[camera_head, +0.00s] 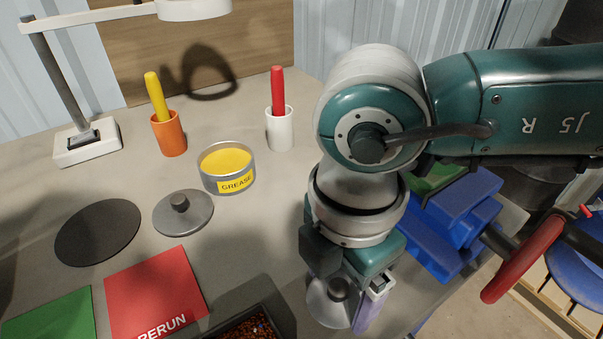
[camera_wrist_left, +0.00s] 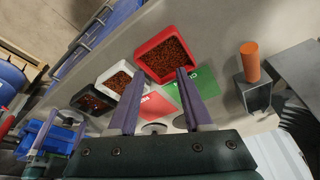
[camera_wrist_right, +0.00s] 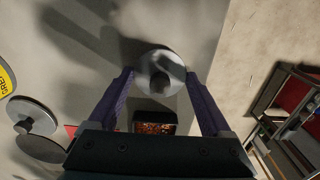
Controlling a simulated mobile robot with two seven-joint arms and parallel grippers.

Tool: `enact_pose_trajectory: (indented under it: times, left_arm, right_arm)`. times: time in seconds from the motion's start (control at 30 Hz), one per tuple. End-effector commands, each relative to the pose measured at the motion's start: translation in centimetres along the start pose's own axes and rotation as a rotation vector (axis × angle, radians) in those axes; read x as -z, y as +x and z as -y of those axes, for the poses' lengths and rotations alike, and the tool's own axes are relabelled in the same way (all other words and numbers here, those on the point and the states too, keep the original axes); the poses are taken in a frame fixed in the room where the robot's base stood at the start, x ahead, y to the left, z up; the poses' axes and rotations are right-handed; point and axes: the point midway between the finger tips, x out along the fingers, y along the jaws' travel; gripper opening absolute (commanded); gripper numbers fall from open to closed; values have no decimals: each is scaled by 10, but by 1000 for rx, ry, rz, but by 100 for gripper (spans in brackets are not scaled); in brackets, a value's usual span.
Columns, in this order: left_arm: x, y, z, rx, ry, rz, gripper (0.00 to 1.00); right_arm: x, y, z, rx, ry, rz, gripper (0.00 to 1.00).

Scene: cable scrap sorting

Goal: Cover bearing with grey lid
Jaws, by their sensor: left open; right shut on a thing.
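My right gripper (camera_head: 345,296) points down at the table's front, right of the middle. It is shut on a round grey lid (camera_head: 326,309) with a dark knob. In the right wrist view this lid (camera_wrist_right: 172,66) sits between the two purple fingers of the right gripper (camera_wrist_right: 158,80). A second grey lid with a knob (camera_head: 183,213) lies flat beside the grease tin (camera_head: 225,166). I cannot make out a bearing; the arm and lid hide part of the table. My left gripper (camera_wrist_left: 157,75) is open and empty in the left wrist view.
A black tray (camera_head: 246,322) of brown granules, a red mat (camera_head: 154,296) and a green mat (camera_head: 52,318) lie in front. A dark disc (camera_head: 97,232) is left. Orange (camera_head: 169,135) and white (camera_head: 280,130) cups hold handles.

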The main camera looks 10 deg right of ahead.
Motion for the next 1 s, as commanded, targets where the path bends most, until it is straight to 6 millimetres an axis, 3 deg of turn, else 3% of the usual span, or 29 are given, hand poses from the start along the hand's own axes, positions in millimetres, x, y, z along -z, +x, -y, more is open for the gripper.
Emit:
enact_pose_trajectory:
  times: [0.3,0.33,0.47,0.8,1.0]
  left_arm:
    - [-1,4,1,2,3,0,50]
    - [-1,4,1,2,3,0,50]
    - [-1,3,0,2,3,0,50]
    - [-2,9,-1,-1,-2,-1,50]
    - [0,3,-2,-5,-6,-2,50]
  right_arm:
    - [0,5,0,0,0,0,31]
    - [0,5,0,0,0,0,84]
    - [0,4,0,0,0,0,99]
    - [0,5,-1,-3,-1,1,100]
    - [1,-34,-3,-5,-1,-1,100]
